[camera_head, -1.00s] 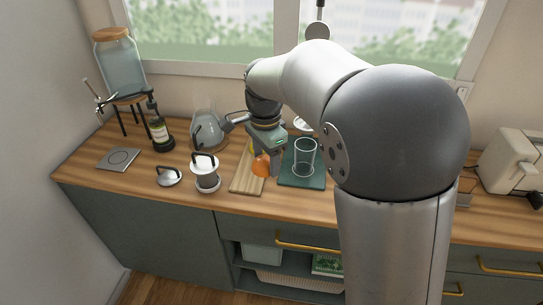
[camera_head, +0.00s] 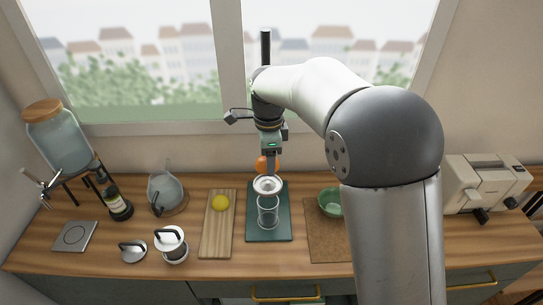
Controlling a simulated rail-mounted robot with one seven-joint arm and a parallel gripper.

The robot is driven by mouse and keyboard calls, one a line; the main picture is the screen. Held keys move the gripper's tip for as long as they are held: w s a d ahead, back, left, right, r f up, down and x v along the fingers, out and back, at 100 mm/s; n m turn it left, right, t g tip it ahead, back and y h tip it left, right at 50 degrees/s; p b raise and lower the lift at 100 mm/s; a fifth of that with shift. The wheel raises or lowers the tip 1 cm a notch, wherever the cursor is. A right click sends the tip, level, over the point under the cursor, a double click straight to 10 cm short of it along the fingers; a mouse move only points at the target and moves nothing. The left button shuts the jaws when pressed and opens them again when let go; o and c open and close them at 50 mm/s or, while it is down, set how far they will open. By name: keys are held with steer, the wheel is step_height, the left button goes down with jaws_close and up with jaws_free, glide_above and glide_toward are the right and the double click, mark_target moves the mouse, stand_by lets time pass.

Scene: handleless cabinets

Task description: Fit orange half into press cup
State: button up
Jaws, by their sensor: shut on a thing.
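My gripper (camera_head: 269,155) is shut on the orange half (camera_head: 264,166) and points downward. The orange half is above the white press cup (camera_head: 267,187), close to it; I cannot tell whether they touch. The gripper hides part of the orange. The press cup sits over a clear glass (camera_head: 268,214) on a dark green base (camera_head: 284,228). A black upright handle (camera_head: 265,47) rises behind my arm, which hides what lies below it.
A cutting board (camera_head: 217,242) with a yellow lemon (camera_head: 221,203) lies left of the base. A green bowl (camera_head: 330,203) and brown mat (camera_head: 325,243) are on the right. A toaster (camera_head: 483,183) is far right.

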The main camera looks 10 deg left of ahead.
steer(key=b, duration=0.4)
glide_above(270, 185)
steer(key=shift+a+f, duration=0.1)
steer(key=shift+f, duration=2.8)
steer(key=shift+f, duration=0.75)
steer(key=shift+r, duration=0.2)
steer(key=shift+s+r+p, duration=0.1)
steer(key=shift+r+p, duration=0.2)
steer(key=shift+p, duration=0.15)
stand_by(1.0)
steer(key=shift+f, duration=0.55)
steer(key=shift+r, duration=0.15)
